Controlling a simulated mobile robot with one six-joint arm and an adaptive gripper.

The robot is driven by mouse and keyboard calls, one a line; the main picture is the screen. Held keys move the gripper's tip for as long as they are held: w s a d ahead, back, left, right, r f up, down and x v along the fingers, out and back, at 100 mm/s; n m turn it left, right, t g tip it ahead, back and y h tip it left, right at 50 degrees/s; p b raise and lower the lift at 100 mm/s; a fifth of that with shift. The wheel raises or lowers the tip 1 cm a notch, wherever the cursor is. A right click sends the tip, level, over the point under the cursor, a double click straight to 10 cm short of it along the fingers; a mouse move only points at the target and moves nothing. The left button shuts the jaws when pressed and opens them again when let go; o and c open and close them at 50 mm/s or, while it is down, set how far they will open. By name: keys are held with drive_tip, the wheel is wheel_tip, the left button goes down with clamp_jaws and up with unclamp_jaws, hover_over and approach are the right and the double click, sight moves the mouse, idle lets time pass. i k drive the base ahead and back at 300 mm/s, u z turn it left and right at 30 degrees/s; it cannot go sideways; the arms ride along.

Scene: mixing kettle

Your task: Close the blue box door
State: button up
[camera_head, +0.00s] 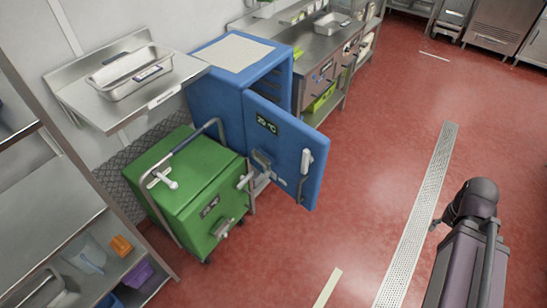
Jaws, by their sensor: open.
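The blue box (215,85) stands against the left wall with a white sheet on its top. Its blue door (285,145) is swung open to the front right, leaving a dark gap into the box. The door has a "25 °C" label, a metal latch near its lower left and a vertical grey handle (304,176) near its free edge. My dark arm parts show at the lower right, across the red floor from the door and apart from it. I cannot make out gripper fingers there.
A green wheeled box (195,190) with metal handles stands close in front of the blue box, near the door's hinge side. A steel counter (318,50) runs behind the door. Shelves fill the left edge. Red floor (365,150) right of the door is clear; a drain grate crosses it.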

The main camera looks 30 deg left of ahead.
sight(277, 139)
drive_tip(key=u, duration=1.5)
drive_tip(key=i, duration=1)
drive_tip(key=z, duration=0.05)
drive_tip(key=k, duration=0.6)
